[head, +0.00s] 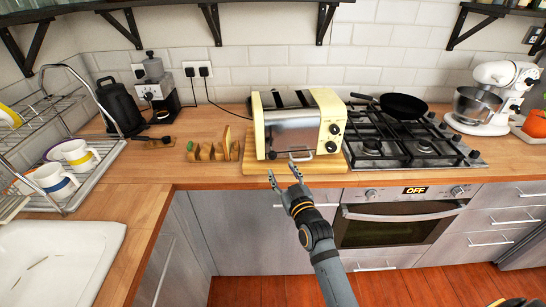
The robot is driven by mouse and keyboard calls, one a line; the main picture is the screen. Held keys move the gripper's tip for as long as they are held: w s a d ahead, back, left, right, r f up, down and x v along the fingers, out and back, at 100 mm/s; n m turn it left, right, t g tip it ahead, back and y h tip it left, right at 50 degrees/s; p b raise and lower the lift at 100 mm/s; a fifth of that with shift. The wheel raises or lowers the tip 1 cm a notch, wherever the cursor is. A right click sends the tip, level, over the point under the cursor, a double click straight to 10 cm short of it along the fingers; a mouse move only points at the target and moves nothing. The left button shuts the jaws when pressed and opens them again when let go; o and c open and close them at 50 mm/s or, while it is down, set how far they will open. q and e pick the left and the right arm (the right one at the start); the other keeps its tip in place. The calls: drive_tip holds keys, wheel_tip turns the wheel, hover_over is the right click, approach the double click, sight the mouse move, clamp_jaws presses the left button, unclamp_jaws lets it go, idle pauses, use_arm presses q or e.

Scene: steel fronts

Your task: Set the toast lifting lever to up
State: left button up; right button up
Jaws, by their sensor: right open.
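A cream and steel toaster (295,128) stands on a wooden board (252,168) at the back of the counter. Two dark knobs are on the right of its front, and dark slots show on top. A pale bracket-shaped handle (301,158) shows low at its front. I cannot tell whether this is the lifting lever, nor make out the lever's position. My right gripper (282,170) is open and empty, just in front of the toaster's lower front, with its fingers pointing toward it. I cannot tell whether it touches anything.
A toast rack (214,151) stands left of the toaster. A gas hob (400,147) with a black pan (403,106) is on the right. A coffee grinder (156,88) and kettle (119,106) stand back left. A dish rack (95,175) is at the left. Wall shelves hang above.

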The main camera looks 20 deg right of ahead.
sight(274, 159)
drive_tip(key=w, duration=0.3)
drive_tip(key=w+p, duration=0.1)
drive_tip(key=w, duration=0.5)
drive_tip(key=shift+w+a, duration=0.1)
drive_tip(key=shift+a, duration=0.15)
drive_tip(key=shift+c, duration=0.4)
clamp_jaws()
